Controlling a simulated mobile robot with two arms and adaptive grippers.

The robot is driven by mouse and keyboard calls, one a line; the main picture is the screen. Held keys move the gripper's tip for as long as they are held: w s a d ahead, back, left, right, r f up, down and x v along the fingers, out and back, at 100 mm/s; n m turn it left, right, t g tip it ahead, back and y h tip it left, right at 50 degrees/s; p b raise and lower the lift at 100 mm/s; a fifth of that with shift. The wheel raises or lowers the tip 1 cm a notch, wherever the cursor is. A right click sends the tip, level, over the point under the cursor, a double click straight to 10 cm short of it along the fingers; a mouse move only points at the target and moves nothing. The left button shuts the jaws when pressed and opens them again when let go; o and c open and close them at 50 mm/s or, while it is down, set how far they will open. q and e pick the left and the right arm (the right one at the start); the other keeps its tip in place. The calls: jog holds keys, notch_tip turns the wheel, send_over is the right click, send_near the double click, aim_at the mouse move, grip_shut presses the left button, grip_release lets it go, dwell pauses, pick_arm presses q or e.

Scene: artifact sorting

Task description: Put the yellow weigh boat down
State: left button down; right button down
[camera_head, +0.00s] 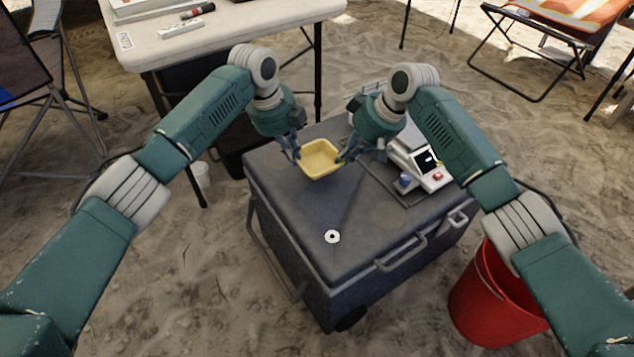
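The yellow weigh boat (321,160), a shallow square dish, is level over the back part of the dark grey chest's lid (290,205). I cannot tell whether its underside touches the lid. It looks empty. My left gripper (296,154) is at its left rim and my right gripper (343,156) at its right rim. Both appear shut on the rim, though the fingertips are small and partly hidden.
A small white ring (332,237) lies on the lid's front part. A red bucket (490,300) stands right of the chest. A white table (230,28) is behind.

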aim_at(295, 176)
pick_arm(q)
jog(key=shift+a, duration=0.3)
pick_arm(e)
jog(key=shift+d, duration=0.2)
pick_arm(q)
jog(key=shift+f, duration=0.15)
pick_arm(e)
jog(key=shift+f, duration=0.15)
